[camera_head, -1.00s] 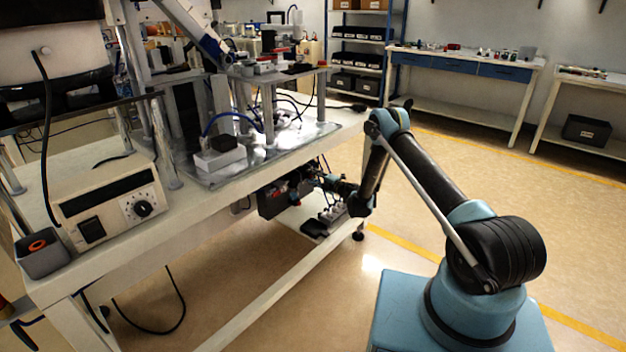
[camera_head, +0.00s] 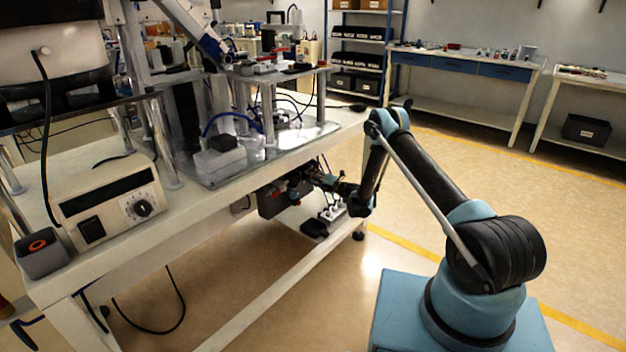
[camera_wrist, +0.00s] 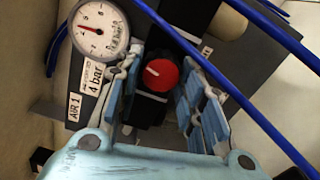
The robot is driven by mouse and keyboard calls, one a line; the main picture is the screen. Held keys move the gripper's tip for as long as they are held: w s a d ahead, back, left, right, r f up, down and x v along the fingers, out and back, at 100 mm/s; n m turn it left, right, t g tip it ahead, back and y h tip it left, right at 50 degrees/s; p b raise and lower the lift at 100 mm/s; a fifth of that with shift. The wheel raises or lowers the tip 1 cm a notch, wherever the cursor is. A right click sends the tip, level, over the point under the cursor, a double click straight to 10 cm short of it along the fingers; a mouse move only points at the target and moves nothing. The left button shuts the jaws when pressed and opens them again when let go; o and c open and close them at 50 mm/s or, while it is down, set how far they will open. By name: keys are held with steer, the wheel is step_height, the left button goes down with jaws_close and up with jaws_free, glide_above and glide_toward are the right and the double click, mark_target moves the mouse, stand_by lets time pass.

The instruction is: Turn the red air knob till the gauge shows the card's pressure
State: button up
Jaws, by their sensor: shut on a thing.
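The red air knob (camera_wrist: 162,75) with a white pointer line shows in the wrist view; its line points to the upper left. My gripper (camera_wrist: 161,70) has its two fingers on either side of the knob, shut on it. The round white gauge (camera_wrist: 101,32) is at the upper left; its red needle points left, close to the 4 mark, though the scale is small. The card (camera_wrist: 92,77) beside it reads 4 bar. In the head view my gripper (camera_head: 312,178) is at the dark unit under the table edge; the knob is too small to make out there.
Blue hoses (camera_wrist: 232,88) cross over the right of the wrist view, close to my gripper. A label (camera_wrist: 75,108) reads AIR 1. The table (camera_head: 215,207) stands above the unit. The floor to the right is open.

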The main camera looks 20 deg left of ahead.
steer(key=o, duration=1.1)
steer(key=shift+s+a+f, duration=0.1)
steer(key=shift+f, duration=0.05)
steer(key=shift+c, duration=0.2)
